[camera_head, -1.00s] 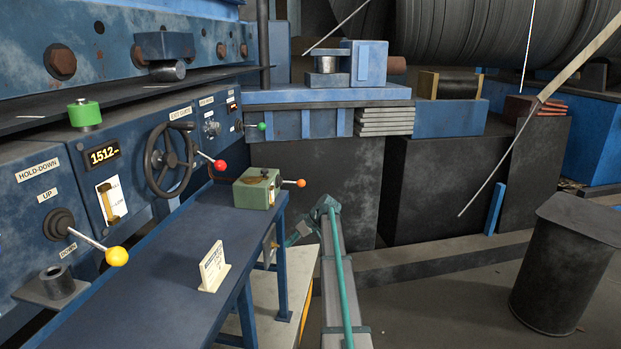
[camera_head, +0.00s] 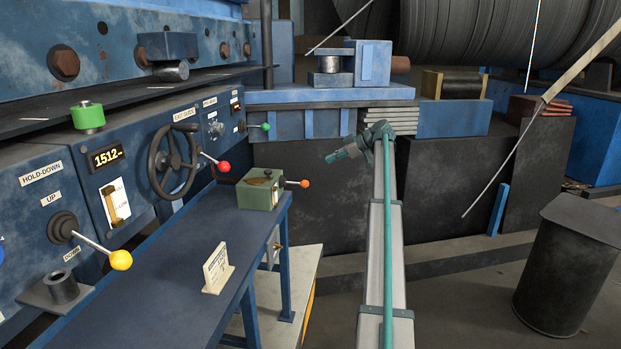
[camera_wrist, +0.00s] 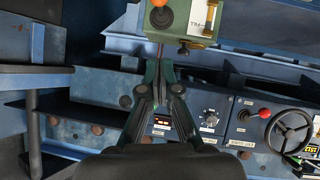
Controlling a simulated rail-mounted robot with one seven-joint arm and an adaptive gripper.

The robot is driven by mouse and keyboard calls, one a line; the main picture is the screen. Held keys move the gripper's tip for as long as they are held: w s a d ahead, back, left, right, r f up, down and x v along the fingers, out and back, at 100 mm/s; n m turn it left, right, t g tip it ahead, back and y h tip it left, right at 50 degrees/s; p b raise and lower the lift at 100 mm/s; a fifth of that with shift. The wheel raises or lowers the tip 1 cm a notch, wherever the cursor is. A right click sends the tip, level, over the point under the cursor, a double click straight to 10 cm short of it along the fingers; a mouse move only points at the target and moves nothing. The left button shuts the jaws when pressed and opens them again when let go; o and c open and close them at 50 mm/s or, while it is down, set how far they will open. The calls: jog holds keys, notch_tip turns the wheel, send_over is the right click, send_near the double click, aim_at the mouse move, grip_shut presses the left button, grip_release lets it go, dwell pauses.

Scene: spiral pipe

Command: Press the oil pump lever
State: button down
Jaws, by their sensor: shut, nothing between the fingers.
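The oil pump is a green box (camera_head: 259,190) on the blue bench, with a lever sticking out to the right that ends in an orange knob (camera_head: 304,184). In the wrist view, the green box (camera_wrist: 186,22) is at the top, with the orange knob (camera_wrist: 161,17) on its left. My gripper (camera_head: 331,157) is to the right of the knob and higher in the head view, pointing left and apart from it. In the wrist view, my gripper (camera_wrist: 159,62) has its fingertips together just below the box in the picture, holding nothing.
The blue bench (camera_head: 180,265) carries a small white sign (camera_head: 217,270). A control panel stands behind it with a black handwheel (camera_head: 174,162), a red knob (camera_head: 224,166) and a yellow-knobbed lever (camera_head: 120,260). A dark bin (camera_head: 566,265) stands at the right. Open floor lies between.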

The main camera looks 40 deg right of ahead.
jog(key=s+d+f+p+x, duration=0.1)
jog(key=p+x, duration=0.3)
jog(key=x, duration=0.9)
jog(key=shift+d+f, duration=0.25)
jog(key=shift+f, duration=0.35)
jog(key=shift+a+f, duration=0.1)
